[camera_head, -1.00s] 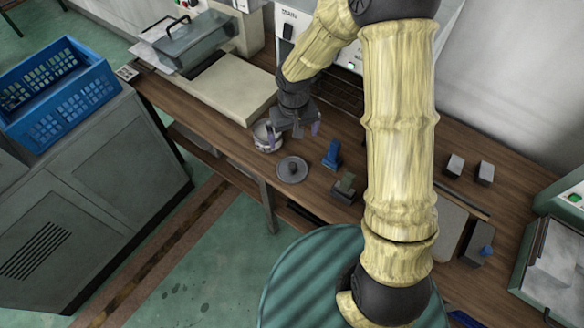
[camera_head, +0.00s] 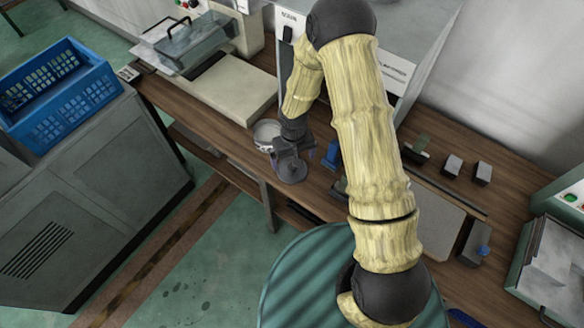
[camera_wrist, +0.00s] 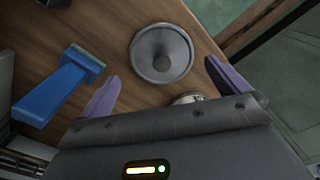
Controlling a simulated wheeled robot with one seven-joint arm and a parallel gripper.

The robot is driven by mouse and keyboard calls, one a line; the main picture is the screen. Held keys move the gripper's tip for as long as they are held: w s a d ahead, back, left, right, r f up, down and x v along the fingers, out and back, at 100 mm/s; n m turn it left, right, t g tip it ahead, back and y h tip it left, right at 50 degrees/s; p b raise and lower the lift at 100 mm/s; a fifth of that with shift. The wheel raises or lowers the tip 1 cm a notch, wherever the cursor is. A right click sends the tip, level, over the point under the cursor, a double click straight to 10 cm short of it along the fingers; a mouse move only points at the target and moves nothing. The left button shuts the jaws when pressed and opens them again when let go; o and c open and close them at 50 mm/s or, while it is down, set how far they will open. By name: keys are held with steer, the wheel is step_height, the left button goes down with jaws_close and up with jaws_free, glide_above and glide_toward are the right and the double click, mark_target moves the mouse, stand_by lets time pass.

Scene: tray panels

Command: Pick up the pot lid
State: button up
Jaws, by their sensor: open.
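The pot lid (camera_head: 291,172) is a grey round disc with a dark knob, lying flat on the wooden table near its front edge. It also shows in the wrist view (camera_wrist: 162,53), ahead of my fingers and apart from them. My gripper (camera_head: 296,157) is over the lid in the head view and partly covers it. In the wrist view my gripper (camera_wrist: 170,90) is open and empty, its two purple fingers spread apart. A light metal pot (camera_head: 266,133) stands behind and left of the lid; only a bit of it shows in the wrist view, beside the right finger.
A blue-handled tool (camera_wrist: 52,92) lies left of the lid in the wrist view, partly hidden behind my arm in the head view (camera_head: 332,155). A beige machine (camera_head: 222,90) stands at the back left. Small grey blocks (camera_head: 453,165) lie further right.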

mark_target(292, 168)
steer(key=shift+a+f+p, duration=0.1)
steer(key=shift+f+p, duration=0.75)
steer(key=shift+f, duration=1.75)
steer(key=shift+c, duration=0.2)
steer(key=c, duration=0.6)
